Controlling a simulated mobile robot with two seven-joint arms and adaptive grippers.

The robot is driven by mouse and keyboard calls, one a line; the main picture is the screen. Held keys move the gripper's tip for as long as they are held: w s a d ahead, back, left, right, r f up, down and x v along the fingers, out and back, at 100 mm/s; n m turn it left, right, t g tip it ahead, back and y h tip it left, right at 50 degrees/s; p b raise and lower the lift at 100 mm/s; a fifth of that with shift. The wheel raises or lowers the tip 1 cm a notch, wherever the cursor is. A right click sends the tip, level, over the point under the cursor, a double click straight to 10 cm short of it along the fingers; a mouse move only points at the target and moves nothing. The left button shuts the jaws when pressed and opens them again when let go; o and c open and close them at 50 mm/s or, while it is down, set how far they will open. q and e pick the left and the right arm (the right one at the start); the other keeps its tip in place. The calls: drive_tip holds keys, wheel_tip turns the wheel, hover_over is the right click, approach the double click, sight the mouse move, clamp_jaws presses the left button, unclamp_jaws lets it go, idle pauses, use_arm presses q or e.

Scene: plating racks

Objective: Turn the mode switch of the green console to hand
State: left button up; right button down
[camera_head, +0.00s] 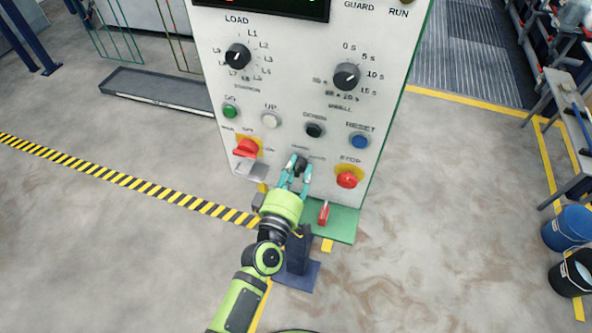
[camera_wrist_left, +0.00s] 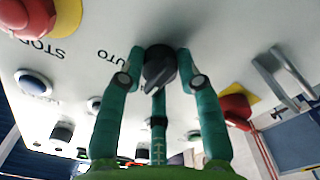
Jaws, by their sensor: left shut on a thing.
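The console (camera_head: 290,85) has a pale front panel with a green edge and a green foot. Its mode switch (camera_head: 301,163) is a small black knob low on the panel, left of the red stop button (camera_head: 347,180). My left gripper (camera_head: 296,172) reaches up to it and is shut on it. In the left wrist view the turquoise fingers (camera_wrist_left: 158,80) stand around the black knob (camera_wrist_left: 160,66), with the AUTO label beside it. My right gripper is not in view.
A red main switch (camera_head: 246,148) on a yellow plate sits left of the knob, with a metal hasp (camera_head: 250,170) below. A red lever (camera_head: 323,213) stands at the console's foot. Buckets (camera_head: 570,228) and a bench stand at the right.

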use_arm(q)
drive_tip(key=shift+s+d+f, duration=0.15)
drive_tip(key=shift+d+f, duration=0.05)
drive_tip(key=shift+f, duration=0.1)
drive_tip(key=o, duration=1.1)
drive_tip(key=shift+o, duration=0.2)
drive_tip(key=shift+r, duration=0.1)
drive_tip(key=shift+r, duration=0.1)
drive_tip(key=v, duration=1.2)
